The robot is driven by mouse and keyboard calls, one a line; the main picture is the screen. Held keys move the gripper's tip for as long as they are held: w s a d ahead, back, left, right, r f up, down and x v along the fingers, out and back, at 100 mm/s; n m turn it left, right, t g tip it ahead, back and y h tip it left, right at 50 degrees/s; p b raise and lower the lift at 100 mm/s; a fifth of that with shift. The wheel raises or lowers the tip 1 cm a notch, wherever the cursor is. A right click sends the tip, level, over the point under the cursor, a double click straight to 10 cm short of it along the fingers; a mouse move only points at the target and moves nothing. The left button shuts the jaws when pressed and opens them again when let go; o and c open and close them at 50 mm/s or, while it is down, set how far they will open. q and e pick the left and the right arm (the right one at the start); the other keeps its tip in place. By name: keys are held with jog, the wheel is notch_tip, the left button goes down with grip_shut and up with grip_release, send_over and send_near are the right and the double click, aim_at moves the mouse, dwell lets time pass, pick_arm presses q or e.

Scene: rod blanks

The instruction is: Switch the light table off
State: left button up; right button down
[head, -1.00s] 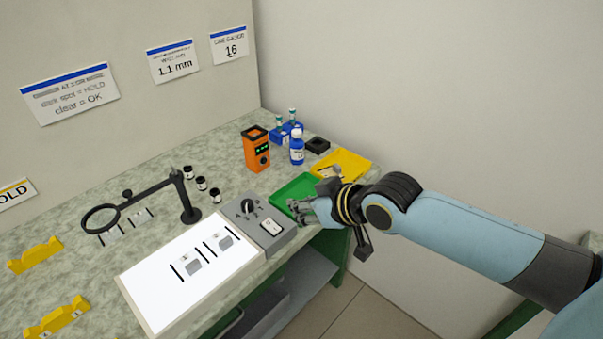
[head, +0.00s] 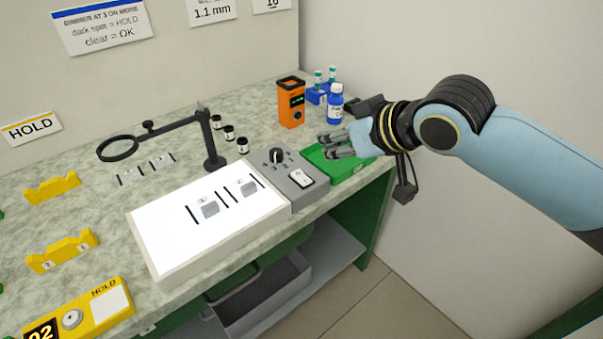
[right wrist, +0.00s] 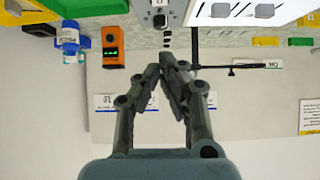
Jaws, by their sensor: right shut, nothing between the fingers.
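The light table (head: 160,240) glows bright white on the bench, with small grey pieces and black bars on its panel. Its grey control box (head: 310,194) adjoins the right end and carries a black knob (head: 277,156) and a white rocker switch (head: 301,178). My right gripper (head: 328,146) is shut and empty, over the green tray behind and right of the switch, apart from it. In the right wrist view the fingertips (right wrist: 172,60) meet, and the knob (right wrist: 159,20) shows beyond them near the top edge. My left gripper is not in view.
The green tray (head: 347,173) lies right of the control box. An orange device (head: 290,103) and a blue bottle (head: 335,104) stand behind. A magnifier stand (head: 213,150) and small dark jars (head: 229,132) are behind the light table. Yellow holders (head: 62,251) sit at left.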

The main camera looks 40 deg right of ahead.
jog(key=shift+r, duration=0.1)
send_over(302, 176)
notch_tip(302, 176, down, 7)
jog(key=shift+a+r+b, duration=0.1)
jog(key=shift+r+b, duration=0.05)
jog(key=shift+b, duration=0.25)
notch_tip(302, 176, down, 2)
jog(key=shift+f, duration=0.8)
jog(key=shift+w+f, duration=0.15)
jog(key=shift+f, duration=0.1)
